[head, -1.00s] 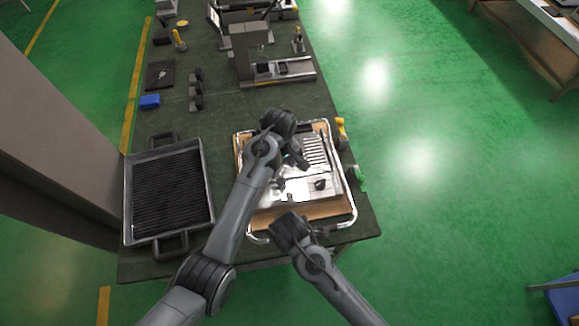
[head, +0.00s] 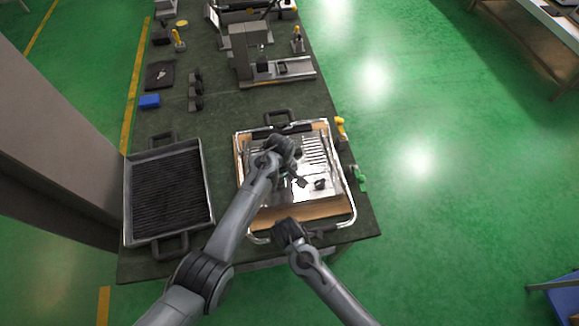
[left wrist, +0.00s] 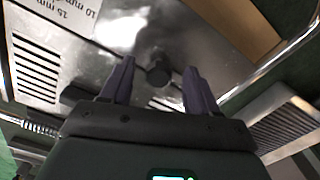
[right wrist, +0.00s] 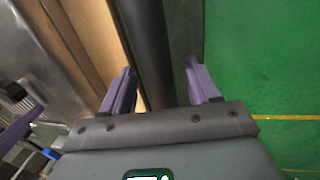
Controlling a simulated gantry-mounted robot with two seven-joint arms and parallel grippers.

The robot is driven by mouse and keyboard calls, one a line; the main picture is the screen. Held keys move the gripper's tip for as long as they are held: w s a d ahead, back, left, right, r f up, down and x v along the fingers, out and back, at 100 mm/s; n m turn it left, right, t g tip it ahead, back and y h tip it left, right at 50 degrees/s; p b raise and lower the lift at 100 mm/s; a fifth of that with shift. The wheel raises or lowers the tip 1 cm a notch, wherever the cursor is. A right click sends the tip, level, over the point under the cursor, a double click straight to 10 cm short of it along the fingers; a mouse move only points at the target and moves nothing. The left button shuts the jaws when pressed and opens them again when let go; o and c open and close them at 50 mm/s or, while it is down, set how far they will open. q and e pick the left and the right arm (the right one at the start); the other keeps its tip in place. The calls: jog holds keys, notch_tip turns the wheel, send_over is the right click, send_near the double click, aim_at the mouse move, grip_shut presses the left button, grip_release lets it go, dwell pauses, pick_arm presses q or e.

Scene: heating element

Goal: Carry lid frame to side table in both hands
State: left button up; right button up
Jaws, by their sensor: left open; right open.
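The lid frame (head: 350,203), a pale metal rim with rounded corners, lies on the near end of the green table around a shiny metal plate and wooden board. A black handle (head: 278,119) shows at its far side. My left gripper (head: 300,180) is open above the plate. In the left wrist view, a black knob (left wrist: 158,74) on the plate appears between its fingers (left wrist: 152,90), and the frame's rim is beyond. My right gripper (head: 312,233) is open at the frame's near side. In the right wrist view, a dark bar (right wrist: 152,45) passes between its fingers (right wrist: 160,88).
A ribbed grill tray (head: 168,190) with two black handles stands left of the frame. Yellow (head: 341,128) and green (head: 359,178) items sit by the table's right edge. A machine (head: 265,58) stands farther back. Another table (head: 545,25) is at the far right; green floor lies between.

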pick_arm(q)
jog(key=shift+c, duration=0.2)
pick_arm(e)
jog(key=shift+c, duration=0.2)
pick_arm(q)
grip_shut()
pick_arm(e)
grip_shut()
dwell(0.6)
pick_arm(q)
jog(key=shift+w+d+r, duration=0.1)
jog(key=shift+w+r, duration=0.1)
jog(key=shift+r, duration=0.1)
pick_arm(e)
jog(key=shift+w+r, duration=0.1)
jog(key=shift+r, duration=0.15)
pick_arm(q)
jog(key=shift+s, duration=0.15)
